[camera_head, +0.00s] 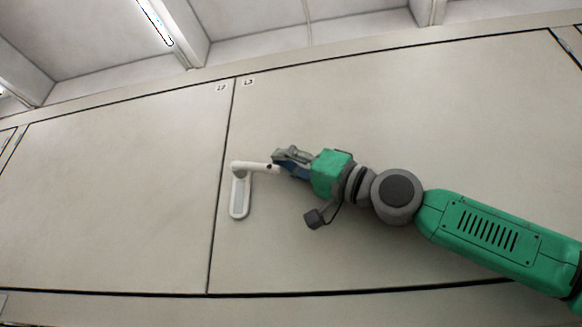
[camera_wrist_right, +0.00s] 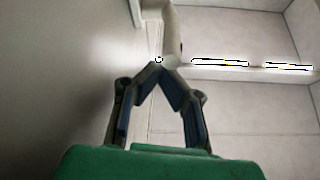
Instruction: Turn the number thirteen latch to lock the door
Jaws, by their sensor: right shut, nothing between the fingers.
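The latch is a white lever handle (camera_head: 255,167) on a pale base plate (camera_head: 240,197), mounted on the right door panel (camera_head: 400,130) near the seam. That panel carries a small label that looks like 13 (camera_head: 248,83). The lever points to the right, roughly level, and the plate hangs upright below its pivot. My right gripper (camera_head: 277,162) is shut and empty, its fingertips at the lever's free end. In the wrist view the fingertips (camera_wrist_right: 160,70) meet just below the pale lever (camera_wrist_right: 171,35); whether they touch it I cannot tell. My left gripper is out of view.
A left panel (camera_head: 110,190) with its own small label (camera_head: 221,88) adjoins across a narrow dark seam (camera_head: 221,190). The panel faces around the latch are flat and clear. Ceiling beams and a light strip (camera_head: 156,22) are above.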

